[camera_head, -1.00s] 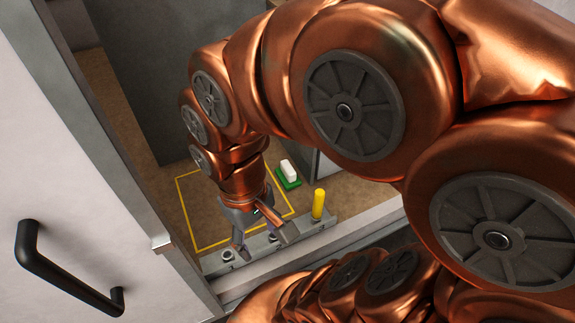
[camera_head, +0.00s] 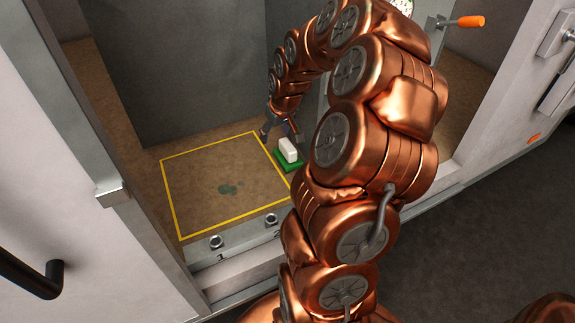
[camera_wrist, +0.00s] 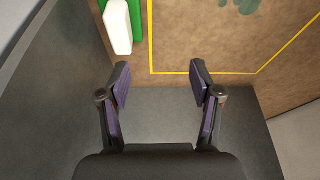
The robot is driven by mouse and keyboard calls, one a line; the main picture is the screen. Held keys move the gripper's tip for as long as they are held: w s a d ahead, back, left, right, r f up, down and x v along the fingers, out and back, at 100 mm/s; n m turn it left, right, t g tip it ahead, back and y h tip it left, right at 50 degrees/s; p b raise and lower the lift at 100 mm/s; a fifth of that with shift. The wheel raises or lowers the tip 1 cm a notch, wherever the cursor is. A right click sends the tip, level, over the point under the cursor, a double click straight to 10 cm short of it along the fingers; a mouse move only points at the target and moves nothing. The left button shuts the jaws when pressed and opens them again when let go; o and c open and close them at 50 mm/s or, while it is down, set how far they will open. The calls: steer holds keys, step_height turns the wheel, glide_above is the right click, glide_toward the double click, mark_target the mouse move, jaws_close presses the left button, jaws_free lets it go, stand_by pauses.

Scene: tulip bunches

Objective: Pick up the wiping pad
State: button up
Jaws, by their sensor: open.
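The wiping pad looks like a white block (camera_head: 288,149) on a green base (camera_head: 289,161), on the brown floor of the cabinet, just right of the yellow outline. In the wrist view the white block (camera_wrist: 117,27) and the green base (camera_wrist: 137,20) are at the top left, ahead of my fingers and cut by the frame edge. My gripper (camera_head: 280,131) is close behind the pad in the head view, partly hidden by my arm. In the wrist view my gripper (camera_wrist: 160,84) is open, with nothing between its fingers.
A yellow outline (camera_head: 169,199) on the floor encloses a dark green stain (camera_head: 230,188). Grey walls (camera_head: 185,70) stand behind and beside it. A ledge with numbered round fittings (camera_head: 217,242) runs along the front. An orange-tipped handle (camera_head: 470,21) is at upper right.

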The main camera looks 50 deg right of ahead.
steer(key=b, duration=0.1)
glide_above(288, 145)
steer(key=s, duration=0.3)
steer(key=shift+m+h, duration=0.3)
steer(key=shift+m, duration=0.1)
steer(key=f, duration=0.5)
steer(key=shift+w+a, duration=0.25)
steer(key=shift+a, duration=0.15)
steer(key=shift+x, duration=3.65)
steer(key=shift+w, duration=0.15)
steer(key=shift+r, duration=0.1)
jaws_close()
